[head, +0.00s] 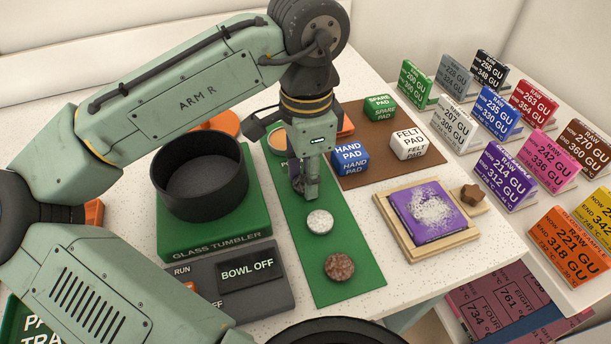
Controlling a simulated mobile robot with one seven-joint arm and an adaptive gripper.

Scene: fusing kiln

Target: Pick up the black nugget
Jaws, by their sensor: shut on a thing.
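My gripper (304,188) points down over the green mat (345,292), low at its middle. It is shut on a small dark thing, taken to be the black nugget, which the fingers almost wholly hide. I cannot tell whether it touches the mat. A pale speckled nugget (320,221) lies on the mat just in front of the fingertips. A rough brown nugget (339,267) lies nearer the mat's front end.
A black bowl (198,185) on the green glass tumbler base (215,237) stands close left. Hand pad (350,155), felt pad (409,143) and spare pad (379,105) are on a brown mat. A wooden tray (452,247) holds a purple, white-dusted tile (408,217).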

